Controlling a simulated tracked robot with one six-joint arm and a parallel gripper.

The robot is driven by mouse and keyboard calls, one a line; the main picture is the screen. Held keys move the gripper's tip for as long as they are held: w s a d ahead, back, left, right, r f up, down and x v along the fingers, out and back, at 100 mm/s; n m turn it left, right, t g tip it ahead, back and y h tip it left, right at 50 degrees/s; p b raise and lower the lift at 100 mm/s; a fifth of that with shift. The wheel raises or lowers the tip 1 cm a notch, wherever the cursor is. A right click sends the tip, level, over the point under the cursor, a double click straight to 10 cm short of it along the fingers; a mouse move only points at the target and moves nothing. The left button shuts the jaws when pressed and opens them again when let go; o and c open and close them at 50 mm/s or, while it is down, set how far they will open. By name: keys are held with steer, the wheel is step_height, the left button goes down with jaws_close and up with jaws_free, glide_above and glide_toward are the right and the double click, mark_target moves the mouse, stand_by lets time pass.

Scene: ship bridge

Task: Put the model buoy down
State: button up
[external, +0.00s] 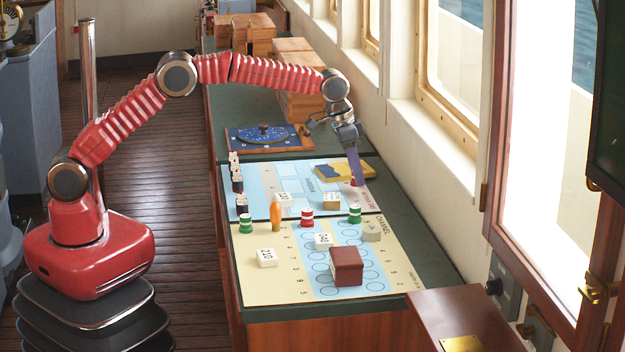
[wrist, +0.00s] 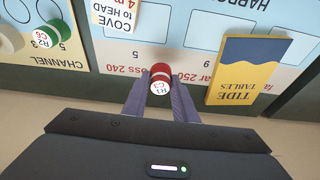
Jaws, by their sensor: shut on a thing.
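My gripper (external: 354,181) reaches down over the right edge of the far blue chart board (external: 255,180). Its jaws are shut on a small red and white model buoy (wrist: 160,78), which also shows partly behind the fingers in the external view (external: 357,183). In the wrist view the buoy's labelled white end faces the camera between the two fingertips (wrist: 158,98). The buoy is over the printed edge strip of the board; I cannot tell whether it touches the board.
The yellow and blue tide tables booklet (wrist: 246,70) lies close beside my gripper. Other buoys, green (external: 355,213) and red-white (external: 307,217), stand on the near channel board (external: 290,285), with white number blocks (external: 267,258) and a brown box (external: 346,266). The window wall rises at right.

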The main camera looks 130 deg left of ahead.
steer(key=shift+f, duration=1.3)
steer(key=shift+f, duration=0.1)
steer(key=o, duration=1.1)
steer(key=v, duration=1.2)
steer(key=shift+d, duration=0.1)
